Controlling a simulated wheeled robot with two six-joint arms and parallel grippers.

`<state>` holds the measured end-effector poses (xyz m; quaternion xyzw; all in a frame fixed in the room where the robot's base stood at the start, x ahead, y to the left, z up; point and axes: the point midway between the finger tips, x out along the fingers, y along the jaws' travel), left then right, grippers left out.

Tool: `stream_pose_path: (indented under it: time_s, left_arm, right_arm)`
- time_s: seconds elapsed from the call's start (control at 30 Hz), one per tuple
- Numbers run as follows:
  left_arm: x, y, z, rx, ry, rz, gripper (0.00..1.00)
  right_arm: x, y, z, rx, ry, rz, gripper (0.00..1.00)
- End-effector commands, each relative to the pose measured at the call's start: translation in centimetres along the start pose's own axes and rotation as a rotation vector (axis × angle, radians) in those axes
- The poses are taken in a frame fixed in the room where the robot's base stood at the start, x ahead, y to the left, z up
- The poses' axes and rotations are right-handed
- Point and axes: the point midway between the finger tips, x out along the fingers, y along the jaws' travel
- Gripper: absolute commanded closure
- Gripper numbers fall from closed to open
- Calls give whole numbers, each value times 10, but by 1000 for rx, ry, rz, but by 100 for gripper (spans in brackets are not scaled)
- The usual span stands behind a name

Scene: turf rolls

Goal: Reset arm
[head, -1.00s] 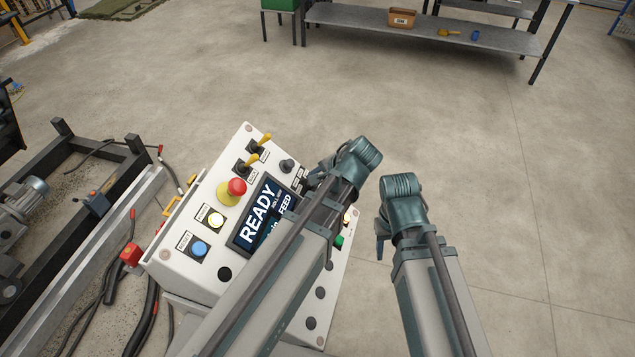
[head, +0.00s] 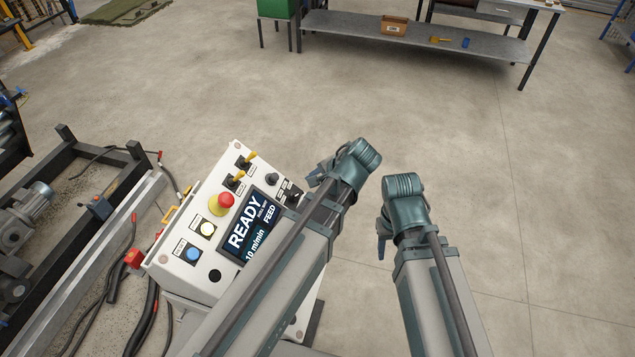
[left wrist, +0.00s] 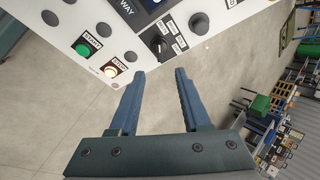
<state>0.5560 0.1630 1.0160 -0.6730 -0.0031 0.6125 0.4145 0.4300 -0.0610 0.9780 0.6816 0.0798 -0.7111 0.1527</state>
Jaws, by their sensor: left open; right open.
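The white control console (head: 180,267) stands low and left of centre in the head view. Its screen (head: 243,234) reads READY, FEED and 10 m/min. My left arm reaches across the console's right part and hides some of its controls. My left gripper (head: 318,176) shows small beyond the console's upper right edge. In the left wrist view its two fingers (left wrist: 160,73) are apart with nothing between them, and console buttons and a black knob show beyond. My right gripper (head: 381,246) points down over bare floor right of the console, open, its fingers partly hidden by the wrist.
A red mushroom button (head: 225,201) and yellow-tipped toggle switches (head: 240,171) stand up from the console. A dark rail frame (head: 100,245) and loose cables lie to the left. A grey bench (head: 450,42) stands at the back. The floor on the right is clear.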

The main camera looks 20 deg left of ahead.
Motion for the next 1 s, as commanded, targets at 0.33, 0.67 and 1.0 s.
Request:
stream_pose_path:
  time_s: [0.33,0.67,1.0]
  left_arm:
    - [-12,-9,3,-2,-1,0,52]
    - [-12,-8,3,-1,-1,0,52]
    - [-44,100,34,-188,-17,355,52]
  right_arm:
    - [-15,1,1,-1,0,0,50]
    - [-15,1,1,-1,0,0,50]
    - [-15,1,1,-1,0,0,50]
